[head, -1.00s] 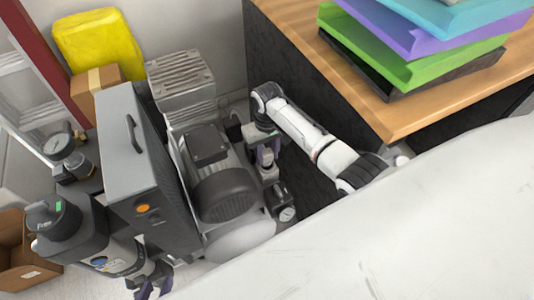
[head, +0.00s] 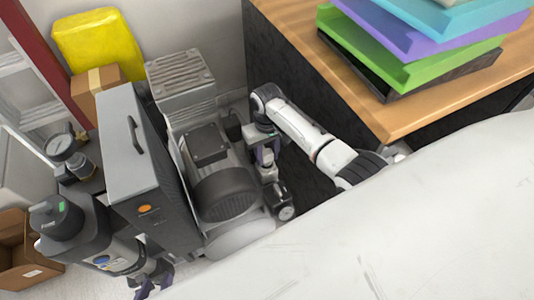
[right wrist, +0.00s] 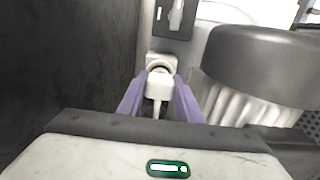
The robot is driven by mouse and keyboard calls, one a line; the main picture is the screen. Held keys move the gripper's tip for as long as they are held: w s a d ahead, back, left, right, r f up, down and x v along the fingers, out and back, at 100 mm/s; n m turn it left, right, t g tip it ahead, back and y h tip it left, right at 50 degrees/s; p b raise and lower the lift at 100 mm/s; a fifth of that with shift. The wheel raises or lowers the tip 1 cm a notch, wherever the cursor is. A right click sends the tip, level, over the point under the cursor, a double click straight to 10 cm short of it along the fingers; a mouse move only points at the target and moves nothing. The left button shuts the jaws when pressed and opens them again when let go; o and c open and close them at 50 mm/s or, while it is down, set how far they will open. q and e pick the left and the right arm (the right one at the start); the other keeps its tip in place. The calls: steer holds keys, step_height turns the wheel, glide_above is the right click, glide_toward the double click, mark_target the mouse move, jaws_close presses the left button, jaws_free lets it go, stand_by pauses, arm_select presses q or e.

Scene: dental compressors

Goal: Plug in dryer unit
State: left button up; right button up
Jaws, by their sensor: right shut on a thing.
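In the right wrist view, the purple fingers of my right gripper (right wrist: 160,106) are shut on a white plug-like piece (right wrist: 158,86). A white fitting with a round collar (right wrist: 161,62) is just beyond it; I cannot tell whether they are joined. In the head view my right gripper (head: 267,157) points down between the compressor (head: 222,190) and the dark side of the desk. The held piece is too small to make out there. A grey cabinet with an orange button (head: 140,150), possibly the dryer unit, stands left of the compressor. My left gripper (head: 156,284) is open and empty in front of it.
A wooden desk (head: 400,120) with stacked coloured trays (head: 420,40) is at the right. A yellow bag (head: 98,45) and cardboard boxes are at the left. The gap beside the desk is narrow.

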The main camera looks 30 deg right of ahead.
steer(key=shift+f, duration=0.15)
steer(key=shift+f+b, duration=0.7)
steer(key=shift+f, duration=0.15)
steer(key=o, duration=1.1)
step_height(320, 180, up, 10)
steer(key=p, duration=0.3)
steer(key=shift+f+p, duration=0.25)
steer(key=shift+p, duration=0.1)
steer(key=shift+r, duration=0.4)
